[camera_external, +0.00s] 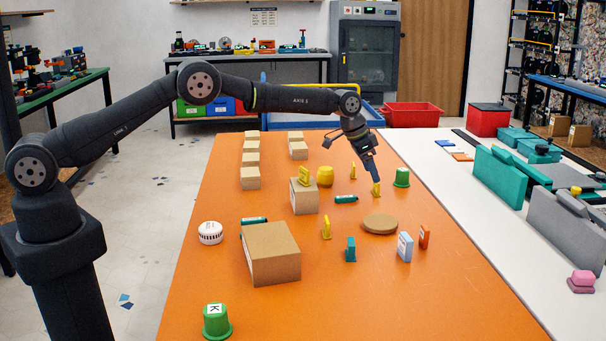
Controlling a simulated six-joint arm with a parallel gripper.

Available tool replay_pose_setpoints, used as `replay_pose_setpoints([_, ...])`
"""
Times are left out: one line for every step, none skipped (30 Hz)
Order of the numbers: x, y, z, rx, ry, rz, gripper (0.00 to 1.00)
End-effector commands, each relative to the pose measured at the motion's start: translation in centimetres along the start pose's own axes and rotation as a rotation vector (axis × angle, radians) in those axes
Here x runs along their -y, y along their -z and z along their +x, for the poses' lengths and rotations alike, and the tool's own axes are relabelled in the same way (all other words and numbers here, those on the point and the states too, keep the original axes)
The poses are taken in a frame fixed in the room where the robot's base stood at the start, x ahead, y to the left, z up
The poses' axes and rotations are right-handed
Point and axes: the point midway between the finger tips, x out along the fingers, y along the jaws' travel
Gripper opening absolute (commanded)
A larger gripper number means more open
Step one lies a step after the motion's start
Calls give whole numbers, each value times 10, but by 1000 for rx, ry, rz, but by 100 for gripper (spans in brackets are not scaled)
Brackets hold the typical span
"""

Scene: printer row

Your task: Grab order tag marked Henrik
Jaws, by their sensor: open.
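Several small upright yellow tags stand on the orange table, and their markings are too small to read, so I cannot tell which is Henrik's. One yellow tag (376,189) is directly below my gripper (374,178). Another tag (353,171) stands just behind it to the left. A third tag (326,228) stands nearer the front. Another yellow piece (304,176) sits on a cardboard box (305,200). My gripper points down, open, with its fingertips at the top of the tag below; whether they touch it I cannot tell.
A green cup (402,177) stands right of my gripper, a yellow barrel (325,176) to the left. A brown disc (379,223), blue tag (405,247), orange tag (424,237) and teal piece (350,249) stand in front. A large box (271,254) is at left. The front right table is clear.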

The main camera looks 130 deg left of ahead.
Motion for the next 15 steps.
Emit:
replay_pose_setpoints([0,0,2,-1,0,0,69])
replay_pose_setpoints([0,0,3,-1,0,0,69])
replay_pose_setpoints([0,0,4,-1,0,0,69])
replay_pose_setpoints([0,0,6,-1,0,0,69])
replay_pose_setpoints([0,0,8,0,0,0,69])
replay_pose_setpoints([1,-1,12,1,0,0,69])
replay_pose_setpoints([1,-2,16,1,0,0,69])
replay_pose_setpoints([2,-2,20,1,0,0,69])
replay_pose_setpoints([2,-3,25,1,0,0,69])
replay_pose_setpoints([3,-4,30,2,0,0,69])
replay_pose_setpoints([3,-4,34,1,0,0,69])
replay_pose_setpoints([4,-4,39,0,0,0,69])
replay_pose_setpoints([3,-4,42,0,0,0,69])
replay_pose_setpoints([4,-4,44,-1,0,0,69])
replay_pose_setpoints([3,-4,48,-1,0,0,69])
